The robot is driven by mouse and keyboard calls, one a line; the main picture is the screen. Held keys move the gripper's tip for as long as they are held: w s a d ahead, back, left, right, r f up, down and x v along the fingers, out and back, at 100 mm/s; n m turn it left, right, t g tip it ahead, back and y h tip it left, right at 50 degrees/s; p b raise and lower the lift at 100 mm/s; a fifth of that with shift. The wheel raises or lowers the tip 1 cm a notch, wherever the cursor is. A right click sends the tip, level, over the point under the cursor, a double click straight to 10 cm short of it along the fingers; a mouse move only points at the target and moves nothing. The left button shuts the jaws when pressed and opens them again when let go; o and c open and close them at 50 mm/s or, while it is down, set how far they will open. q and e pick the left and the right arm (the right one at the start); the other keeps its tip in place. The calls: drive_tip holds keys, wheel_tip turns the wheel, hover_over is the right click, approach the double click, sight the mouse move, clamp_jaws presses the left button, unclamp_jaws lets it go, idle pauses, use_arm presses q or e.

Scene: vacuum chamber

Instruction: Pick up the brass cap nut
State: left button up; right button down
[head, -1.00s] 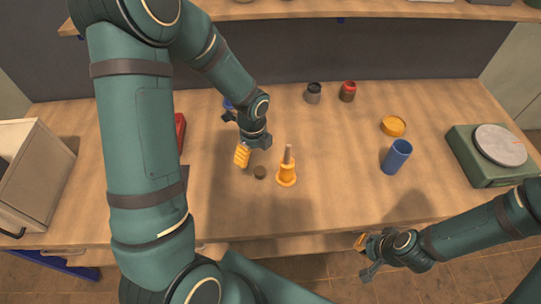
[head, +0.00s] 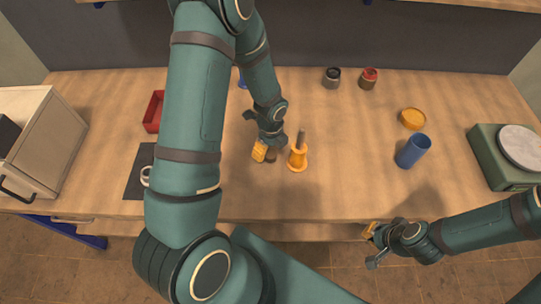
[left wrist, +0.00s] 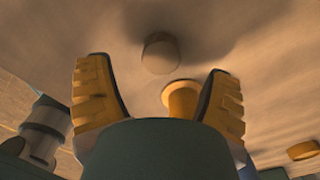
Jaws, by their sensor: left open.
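The brass cap nut (head: 271,157) is a small, dull brown round piece standing on the wooden worktop. It also shows in the left wrist view (left wrist: 160,53), ahead of and between my two spread fingers. My left gripper (head: 262,150) is open and empty, just to the left of the nut in the head view and partly overlapping it. I cannot tell how high it is above the worktop. My right gripper (head: 372,243) is off the front edge of the worktop, far from the nut; its finger gap is not clear.
An orange cone-shaped holder with a dark rod (head: 297,160) stands close to the right of the nut. A blue cup (head: 412,151), a yellow lid (head: 412,118) and a green scale (head: 490,165) are farther right. A red tray (head: 153,112) and dark mat (head: 138,178) lie left.

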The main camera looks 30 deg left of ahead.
sight(271, 154)
use_arm(q)
wheel_tip(271, 154, down, 4)
drive_tip(key=shift+w+a, duration=0.1)
drive_tip(key=c, duration=1.1)
drive_tip(key=shift+r, duration=0.15)
wheel_tip(271, 154, up, 10)
drive_tip(key=shift+f+p, duration=0.1)
drive_tip(key=shift+p, duration=0.4)
